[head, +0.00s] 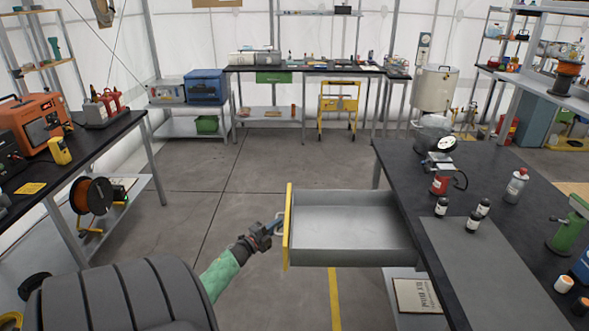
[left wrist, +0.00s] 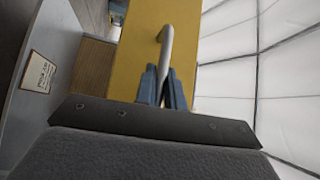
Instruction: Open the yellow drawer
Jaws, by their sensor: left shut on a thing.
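The yellow drawer (head: 288,228) stands out from the left side of the dark table at right in the head view. Its grey inside shows and looks empty. Its yellow front faces left and carries a pale handle. My left gripper (head: 272,228) is at that front, with its fingers shut on the handle. In the left wrist view the blue fingers (left wrist: 163,88) close around the light handle (left wrist: 167,45) on the yellow front (left wrist: 136,62). My right gripper is not in view.
The dark table (head: 395,165) holds several small bottles, a gauge (head: 443,146) and a green tool (head: 570,229). A labelled board (head: 418,295) is below the drawer. Another bench (head: 75,158) stands at left. The floor between is clear.

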